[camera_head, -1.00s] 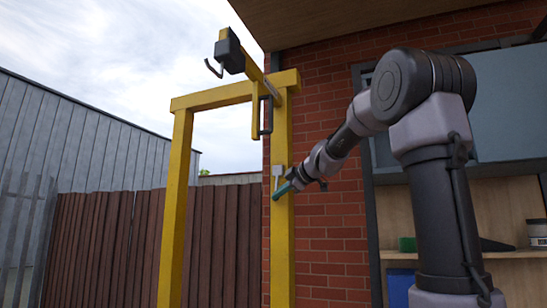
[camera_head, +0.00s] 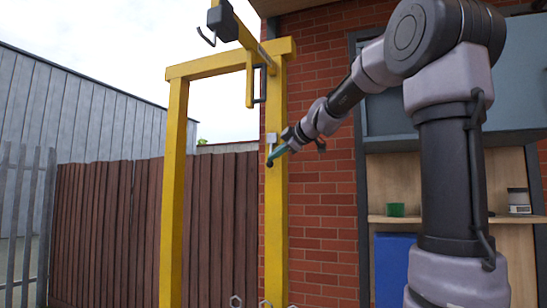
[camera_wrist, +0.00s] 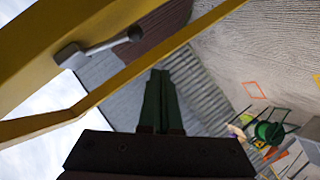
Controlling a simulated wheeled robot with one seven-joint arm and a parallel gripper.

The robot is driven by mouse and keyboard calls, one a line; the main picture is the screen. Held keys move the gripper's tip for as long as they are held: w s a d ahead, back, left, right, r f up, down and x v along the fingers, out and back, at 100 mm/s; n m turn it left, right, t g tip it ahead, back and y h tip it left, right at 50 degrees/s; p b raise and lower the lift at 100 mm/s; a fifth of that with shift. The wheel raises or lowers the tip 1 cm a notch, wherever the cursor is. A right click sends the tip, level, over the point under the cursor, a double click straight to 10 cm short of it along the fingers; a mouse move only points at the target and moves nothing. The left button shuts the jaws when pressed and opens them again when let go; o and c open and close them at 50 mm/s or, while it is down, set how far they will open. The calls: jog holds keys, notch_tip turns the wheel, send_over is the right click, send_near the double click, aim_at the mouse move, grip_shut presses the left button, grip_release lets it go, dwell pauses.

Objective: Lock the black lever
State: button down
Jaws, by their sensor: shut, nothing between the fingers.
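A small lever (camera_wrist: 108,44) with a grey mount, a thin arm and a dark round knob is fixed to the yellow post. In the wrist view it stands at upper left, with its knob pointing right. In the head view its pale mount (camera_head: 271,138) shows high on the right yellow post (camera_head: 276,220). My gripper (camera_head: 273,157) is just below that mount, in front of the post. Its dark green fingers (camera_wrist: 158,76) are shut and empty. In the wrist view the knob is up and left of the fingertips, apart from them in the picture; depth is hard to judge.
A dark bracket (camera_head: 262,85) hangs near the right post. A brick wall (camera_head: 325,210) and a shelf (camera_head: 455,219) stand to the right. A brown fence (camera_head: 100,230) stands behind.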

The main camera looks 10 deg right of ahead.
jog(key=s+d, duration=0.2)
jog(key=s, duration=0.5)
jog(key=shift+d+r, duration=0.3)
jog(key=shift+r, duration=0.05)
jog(key=s+f+m+g+h, duration=0.4)
jog(key=s+f+m+g, duration=0.1)
jog(key=s+f+m, duration=1.5)
notch_tip(320, 180, down, 4)
jog(key=s, duration=0.3)
jog(key=shift+a+m, duration=0.3)
